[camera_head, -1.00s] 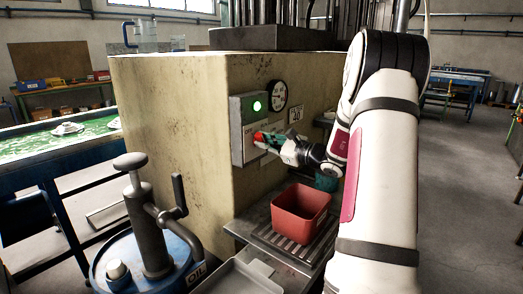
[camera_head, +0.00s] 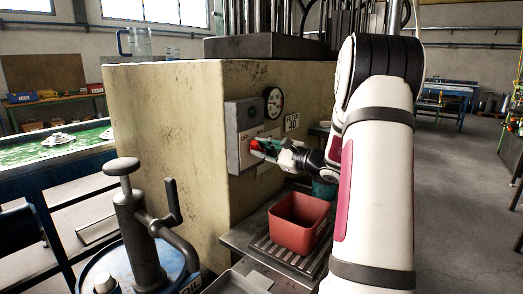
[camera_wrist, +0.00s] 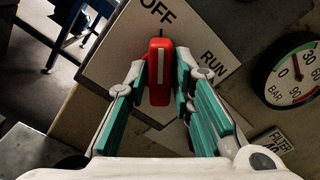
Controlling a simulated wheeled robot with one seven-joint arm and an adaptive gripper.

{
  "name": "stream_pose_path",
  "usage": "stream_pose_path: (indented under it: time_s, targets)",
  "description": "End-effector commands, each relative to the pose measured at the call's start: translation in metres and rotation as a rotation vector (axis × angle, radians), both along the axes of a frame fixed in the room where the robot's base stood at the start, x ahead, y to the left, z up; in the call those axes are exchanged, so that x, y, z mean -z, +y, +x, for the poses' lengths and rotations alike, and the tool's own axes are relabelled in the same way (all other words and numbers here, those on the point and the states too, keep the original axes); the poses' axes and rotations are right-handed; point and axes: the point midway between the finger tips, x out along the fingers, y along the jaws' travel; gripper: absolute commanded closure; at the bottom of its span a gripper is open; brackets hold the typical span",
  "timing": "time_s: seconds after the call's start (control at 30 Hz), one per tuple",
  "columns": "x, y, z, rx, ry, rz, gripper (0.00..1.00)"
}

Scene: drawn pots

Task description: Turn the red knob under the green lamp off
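The red knob (camera_wrist: 160,72) sits on a light plate marked OFF and RUN. Its white line points up, close to the OFF mark. It also shows in the head view (camera_head: 256,145), on the grey control box (camera_head: 233,140). My gripper (camera_wrist: 161,82) has one teal-padded finger on each side of the knob, closed in against its sides. In the head view my gripper (camera_head: 264,149) reaches the knob from the right.
A pressure gauge (camera_head: 274,102) and a small label plate (camera_head: 292,122) are right of the box. A red bin (camera_head: 299,224) stands on a slatted shelf below my gripper. An oil drum with a grey pump (camera_head: 138,225) stands at the front left.

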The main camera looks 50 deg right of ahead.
Motion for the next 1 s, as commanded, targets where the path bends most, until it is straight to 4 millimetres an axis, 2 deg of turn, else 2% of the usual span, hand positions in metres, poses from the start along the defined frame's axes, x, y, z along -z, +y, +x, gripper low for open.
stream_pose_path:
  time_s: [0.33, 0.47, 0.57, 0.8, 1.0]
  targets:
    - [0.000, 0.000, 0.000, 0.001, -0.001, 0.001, 0.63]
    - [0.000, -0.002, -0.009, 0.001, 0.000, 0.001, 0.63]
    - [0.000, -0.004, -0.023, 0.003, 0.000, 0.001, 0.63]
    - [0.000, -0.011, -0.073, 0.004, 0.000, 0.001, 0.63]
    - [0.000, -0.015, -0.104, 0.002, 0.000, 0.001, 0.63]
